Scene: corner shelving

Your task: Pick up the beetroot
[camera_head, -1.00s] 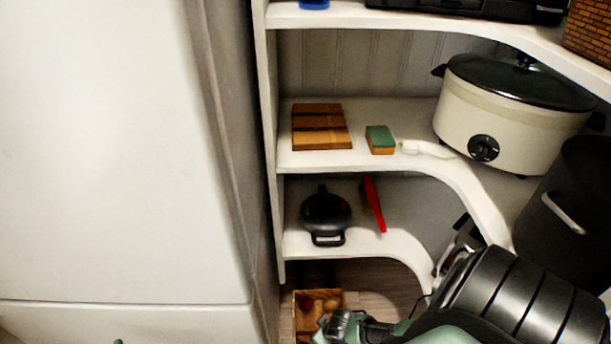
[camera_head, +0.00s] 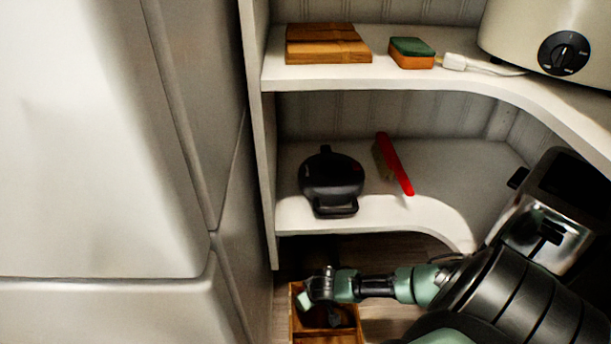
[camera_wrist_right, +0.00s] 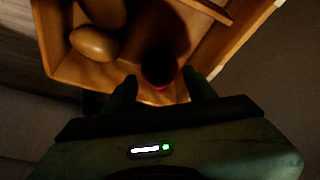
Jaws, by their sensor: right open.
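The beetroot (camera_wrist_right: 160,70) is a dark, reddish round thing in the right wrist view. It lies in a wooden crate (camera_wrist_right: 225,62), near the crate's wall. My right gripper (camera_wrist_right: 160,90) is open, with one fingertip on each side of the beetroot's near edge. The view is dark, and I cannot tell whether the fingers touch it. In the head view my right gripper (camera_head: 315,297) is over the crate (camera_head: 325,338) on the floor and hides the beetroot. My left gripper is not in view.
Brown potato-like things (camera_wrist_right: 95,43) lie left of the beetroot in the crate. A wooden divider (camera_wrist_right: 208,10) is beyond it. Above the crate, a lower shelf (camera_head: 385,212) holds a black appliance (camera_head: 330,180) and a red brush (camera_head: 395,165). A white cabinet (camera_head: 100,150) stands left.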

